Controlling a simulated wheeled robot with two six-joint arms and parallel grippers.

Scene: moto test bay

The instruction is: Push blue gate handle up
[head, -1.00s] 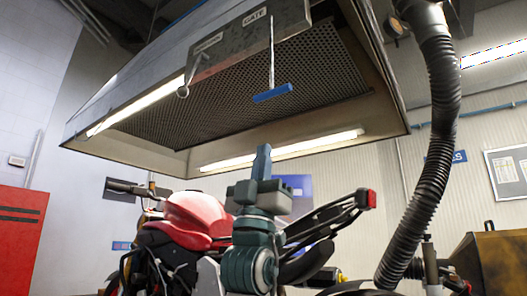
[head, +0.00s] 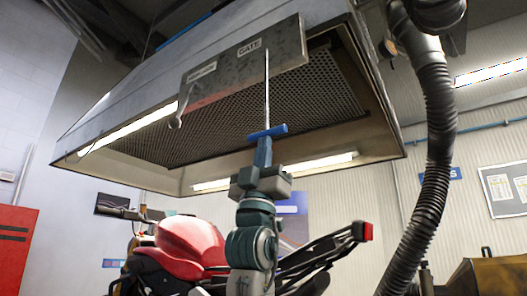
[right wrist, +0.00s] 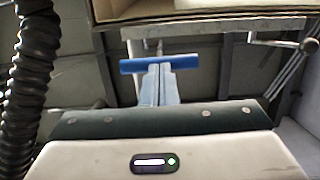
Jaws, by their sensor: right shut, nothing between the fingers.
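The blue gate handle (head: 268,131) is a T-shaped bar at the lower end of a thin rod that hangs from a metal panel labelled GATE (head: 250,46) on the hood. My right gripper (head: 264,142) points straight up under the handle, its fingers shut and empty. In the head view the fingertips meet the underside of the bar near its middle. The right wrist view shows the blue handle (right wrist: 135,67) just beyond the closed fingertips (right wrist: 155,70); whether they touch cannot be told for sure. My left gripper is not in view.
The extraction hood (head: 340,130) spans overhead, with a grey lever (head: 176,122) left of the gate rod. A red motorcycle (head: 190,245) stands below. A black corrugated hose (head: 436,150) hangs at the right.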

